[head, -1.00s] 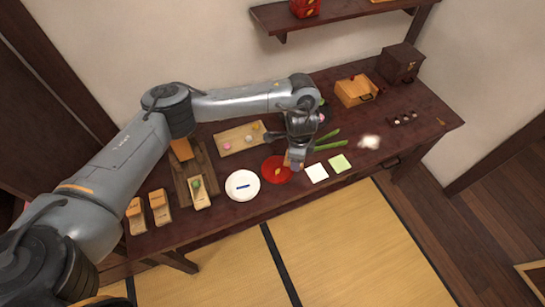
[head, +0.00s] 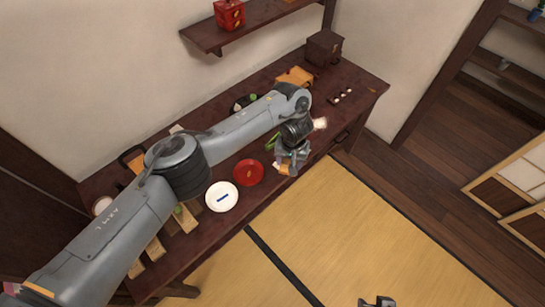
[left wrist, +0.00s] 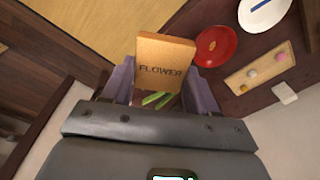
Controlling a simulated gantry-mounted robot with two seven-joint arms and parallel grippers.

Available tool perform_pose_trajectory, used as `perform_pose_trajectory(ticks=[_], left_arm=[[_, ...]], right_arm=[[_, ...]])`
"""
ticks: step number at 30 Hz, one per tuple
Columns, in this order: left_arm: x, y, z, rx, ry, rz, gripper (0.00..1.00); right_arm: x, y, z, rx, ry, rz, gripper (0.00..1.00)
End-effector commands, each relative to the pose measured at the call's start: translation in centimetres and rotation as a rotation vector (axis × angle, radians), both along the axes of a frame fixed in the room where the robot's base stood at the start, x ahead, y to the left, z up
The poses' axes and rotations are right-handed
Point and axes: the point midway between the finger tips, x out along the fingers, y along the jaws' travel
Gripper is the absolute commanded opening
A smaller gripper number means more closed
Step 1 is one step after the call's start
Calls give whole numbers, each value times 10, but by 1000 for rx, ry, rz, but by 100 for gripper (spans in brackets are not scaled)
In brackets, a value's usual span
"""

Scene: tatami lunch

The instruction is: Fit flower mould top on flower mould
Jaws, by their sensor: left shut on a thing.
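My left gripper (head: 287,162) is shut on a light wooden block marked FLOWER (left wrist: 162,58), a piece of the flower mould; I cannot tell which piece. The block also shows in the head view (head: 284,169), held just right of the red plate near the table's front edge. Several wooden mould pieces (head: 154,250) lie at the table's left front, partly hidden by my left arm; which of them is the flower mould's other part is not clear. A grey tip, probably my right gripper (head: 375,302), just enters at the bottom edge; its jaws are unclear.
A red plate (head: 248,173) and a white plate (head: 222,196) with a blue strip stand left of the gripper. A wooden tray with small balls (left wrist: 260,69) and green stalks (left wrist: 157,99) show in the wrist view. An orange box (head: 295,77) and dark box (head: 324,47) stand at the back.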

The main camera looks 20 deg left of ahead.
Motion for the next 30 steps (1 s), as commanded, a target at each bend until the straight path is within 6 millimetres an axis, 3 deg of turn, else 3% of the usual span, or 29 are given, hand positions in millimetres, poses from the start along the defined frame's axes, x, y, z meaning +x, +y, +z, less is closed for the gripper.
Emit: perform_pose_trajectory(ticks=[1, 5, 11, 20, 30], left_arm=[[-2, -4, 0, -7, 9, 31, 29], [-2, 2, -13, -10, 5, 105, 29], [-9, 34, -37, -11, -4, 249, 29], [-45, 134, -82, -7, -20, 519, 29], [-123, 270, -118, -5, -36, 798, 29]], right_arm=[[1, -1, 13, -2, -2, 0, 43], [1, -1, 24, -3, -3, 1, 43], [1, -1, 39, -3, -2, 1, 43], [0, 0, 59, -1, 0, 1, 43], [0, 1, 75, 4, 1, -3, 43]])
